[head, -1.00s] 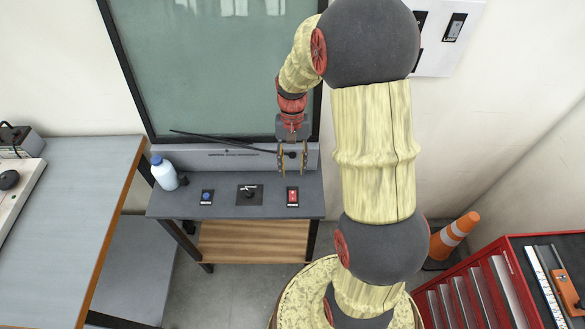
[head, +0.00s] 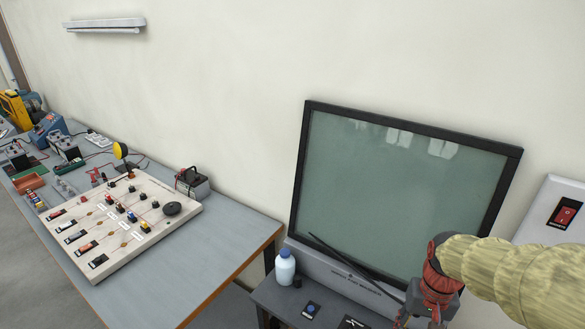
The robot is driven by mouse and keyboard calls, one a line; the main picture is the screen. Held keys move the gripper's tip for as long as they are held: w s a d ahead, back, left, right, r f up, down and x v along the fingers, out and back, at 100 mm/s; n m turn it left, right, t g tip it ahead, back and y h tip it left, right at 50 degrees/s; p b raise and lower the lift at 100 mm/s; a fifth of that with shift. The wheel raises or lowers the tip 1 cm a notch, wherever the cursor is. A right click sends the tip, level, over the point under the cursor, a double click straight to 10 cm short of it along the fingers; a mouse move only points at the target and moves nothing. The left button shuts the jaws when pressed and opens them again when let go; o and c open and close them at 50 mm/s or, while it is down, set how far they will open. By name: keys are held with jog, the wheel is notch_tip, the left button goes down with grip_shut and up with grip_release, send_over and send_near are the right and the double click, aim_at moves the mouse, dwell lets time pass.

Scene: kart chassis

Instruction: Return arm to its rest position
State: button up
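My arm enters from the right edge in the head view, with a yellow padded link and a red wrist. My gripper (head: 419,322) hangs at the bottom edge, in front of the lower right part of the dark-framed glass panel (head: 395,195). Its finger bases stand apart; the fingertips are cut off by the picture edge. No object shows between the fingers.
A thin black rod (head: 355,258) crosses the panel's lower part. A blue-capped bottle (head: 285,267) and a blue button (head: 311,309) are on the small grey table (head: 275,296). A workbench (head: 215,255) with a control board (head: 125,215) stands left. A red switch (head: 565,212) is on the right.

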jog(key=s+a+r+n+t, duration=0.1)
jog(key=s+a+r+t, duration=0.2)
jog(key=r, duration=0.4)
jog(key=s+a+r+n+t, duration=0.2)
jog(key=s+a+r+t, duration=0.1)
jog(key=r, duration=0.4)
jog(key=s+a, duration=0.1)
jog(key=a, duration=0.1)
jog(key=shift+s+a+r+n, duration=0.15)
jog(key=shift+s+a+n, duration=0.15)
